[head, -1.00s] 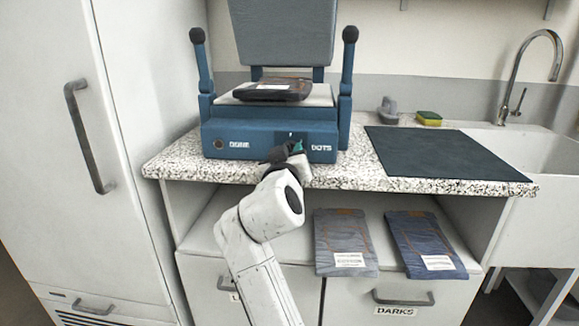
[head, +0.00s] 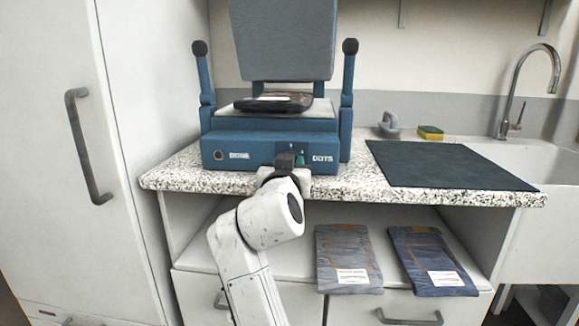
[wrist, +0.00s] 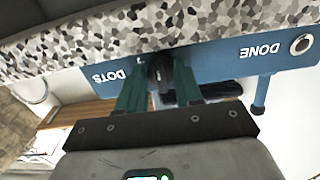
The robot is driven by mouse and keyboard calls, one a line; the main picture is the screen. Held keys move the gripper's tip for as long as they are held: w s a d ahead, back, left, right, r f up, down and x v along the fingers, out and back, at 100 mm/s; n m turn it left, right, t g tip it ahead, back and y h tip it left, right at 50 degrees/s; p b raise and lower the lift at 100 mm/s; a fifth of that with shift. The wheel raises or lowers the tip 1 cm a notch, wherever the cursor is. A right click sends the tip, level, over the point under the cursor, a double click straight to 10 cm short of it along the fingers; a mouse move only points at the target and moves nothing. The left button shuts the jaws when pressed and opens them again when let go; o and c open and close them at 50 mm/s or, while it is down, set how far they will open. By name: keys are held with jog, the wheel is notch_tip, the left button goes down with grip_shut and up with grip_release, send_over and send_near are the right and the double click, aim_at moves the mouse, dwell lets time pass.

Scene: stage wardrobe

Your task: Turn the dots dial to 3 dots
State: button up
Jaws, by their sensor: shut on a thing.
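The blue press-like machine (head: 250,139) stands on the speckled counter. Its front carries a DOTS label (head: 322,159) and, at the left, a DONE label beside a round button (head: 218,155). My gripper (head: 290,161) is at the front panel, just left of the DOTS label. In the wrist view, which is turned over, my gripper's green fingers (wrist: 159,75) are on both sides of the dark dots dial (wrist: 159,68) and shut on it. The fingers hide much of the dial. Small pale marks show above it in the head view, too small to read, so its setting cannot be told.
A dark pouch (head: 273,103) lies on the machine's bed under the raised lid (head: 282,40). A dark mat (head: 440,165) lies on the counter (head: 400,193) to the right, before a sink. Folded jeans (head: 432,262) lie on the shelf below. A tall white cabinet stands left.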

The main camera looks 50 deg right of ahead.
jog(key=shift+f, duration=0.15)
jog(key=o, duration=1)
jog(key=p+v, duration=0.1)
jog(key=v, duration=1)
jog(key=shift+p, duration=0.35)
jog(key=shift+d, duration=0.1)
